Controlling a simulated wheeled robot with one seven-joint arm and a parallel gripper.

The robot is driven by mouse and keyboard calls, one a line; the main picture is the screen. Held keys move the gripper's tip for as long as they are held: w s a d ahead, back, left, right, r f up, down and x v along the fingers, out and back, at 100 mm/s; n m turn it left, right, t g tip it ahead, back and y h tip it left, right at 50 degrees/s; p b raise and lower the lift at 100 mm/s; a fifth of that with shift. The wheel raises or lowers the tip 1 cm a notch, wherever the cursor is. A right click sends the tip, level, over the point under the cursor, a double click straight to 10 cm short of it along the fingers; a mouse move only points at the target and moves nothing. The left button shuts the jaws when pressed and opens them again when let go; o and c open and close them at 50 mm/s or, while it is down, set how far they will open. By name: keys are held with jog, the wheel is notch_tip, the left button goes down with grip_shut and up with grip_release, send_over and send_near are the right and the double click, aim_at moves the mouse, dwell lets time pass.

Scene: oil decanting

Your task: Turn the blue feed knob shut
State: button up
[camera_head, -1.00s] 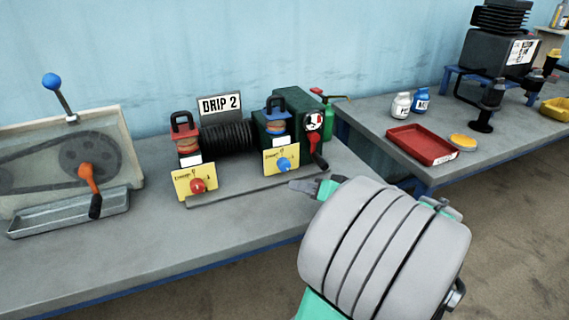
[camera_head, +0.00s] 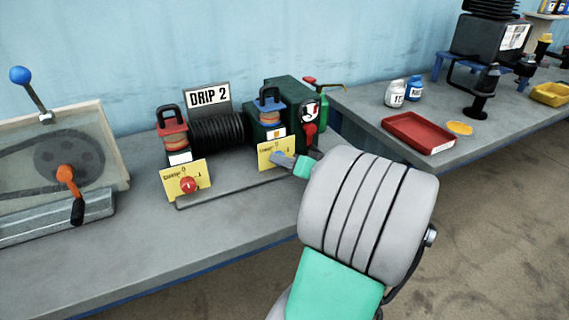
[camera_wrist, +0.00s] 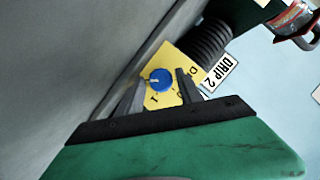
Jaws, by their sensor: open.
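The blue feed knob (camera_wrist: 160,79) sits on a yellow dial plate (camera_wrist: 158,100) marked with figures. It is round with a pale pointer mark, and its pointing is hard to read at this size. In the wrist view my gripper (camera_wrist: 163,78) is open, with one dark finger on each side of the knob. Gaps show between fingers and knob, and I cannot tell any contact. In the head view my gripper (camera_head: 276,157) is in front of the right yellow plate (camera_head: 264,150) and hides the blue knob.
A red knob (camera_head: 188,185) on its own yellow plate is to the left. A DRIP 2 sign (camera_head: 208,97) stands behind the black ribbed coil (camera_head: 220,132). The front bench top (camera_head: 150,235) is clear.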

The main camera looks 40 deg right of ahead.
jog(key=shift+c, duration=0.3)
jog(key=shift+a, duration=0.1)
grip_shut()
